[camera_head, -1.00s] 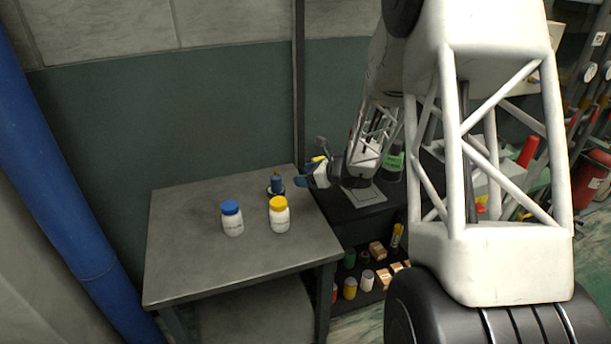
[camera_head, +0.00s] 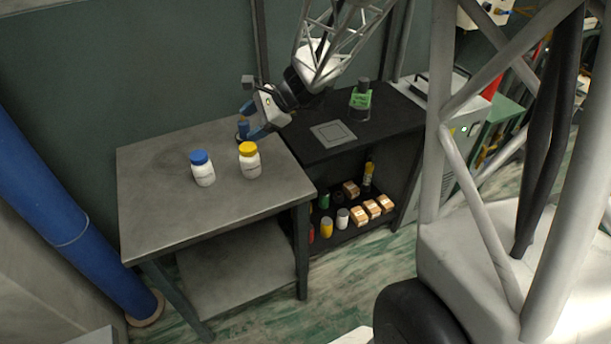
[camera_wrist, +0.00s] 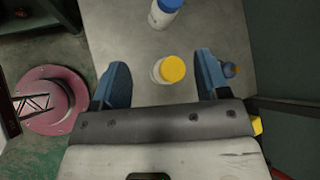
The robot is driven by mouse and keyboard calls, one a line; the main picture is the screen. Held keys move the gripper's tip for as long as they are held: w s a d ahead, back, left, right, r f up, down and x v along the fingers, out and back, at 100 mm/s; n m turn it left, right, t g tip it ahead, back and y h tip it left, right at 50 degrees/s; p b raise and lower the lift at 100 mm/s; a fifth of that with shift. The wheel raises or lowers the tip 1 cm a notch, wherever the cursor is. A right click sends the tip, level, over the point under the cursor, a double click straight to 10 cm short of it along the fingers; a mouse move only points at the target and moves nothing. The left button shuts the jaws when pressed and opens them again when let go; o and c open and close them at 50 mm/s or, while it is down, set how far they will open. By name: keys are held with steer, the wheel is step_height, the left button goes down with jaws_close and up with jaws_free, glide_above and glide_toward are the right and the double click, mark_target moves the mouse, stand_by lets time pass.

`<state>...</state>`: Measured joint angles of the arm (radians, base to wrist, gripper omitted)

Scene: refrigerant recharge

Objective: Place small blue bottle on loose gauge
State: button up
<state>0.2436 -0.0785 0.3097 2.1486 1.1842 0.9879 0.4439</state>
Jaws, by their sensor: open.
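My gripper (camera_head: 253,121) is open and empty over the back right of the grey table, with blue fingers; they also show in the wrist view (camera_wrist: 162,68).
A white bottle with a blue cap (camera_head: 203,169) and one with a yellow cap (camera_head: 250,161) stand on the grey table (camera_head: 170,218). A dark green-labelled bottle (camera_head: 360,100) stands behind the plate. Cans and boxes fill the lower shelf. The table's front is clear.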

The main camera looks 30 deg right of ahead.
steer(key=s+r+n+h, duration=0.3)
steer(key=s+n, duration=0.2)
steer(key=s, duration=0.5)
steer(key=s+r+n+g+h, duration=0.1)
steer(key=s+r+n+h, duration=0.1)
steer(key=s+n, duration=0.4)
steer(key=s+r+n+h, duration=0.3)
steer(key=s+n, duration=0.3)
steer(key=s, duration=0.9)
steer(key=shift+a+r+g+h, duration=0.3)
steer(key=shift+r+g+h, duration=0.1)
steer(key=shift+h, duration=0.4)
steer(key=shift+s, duration=0.1)
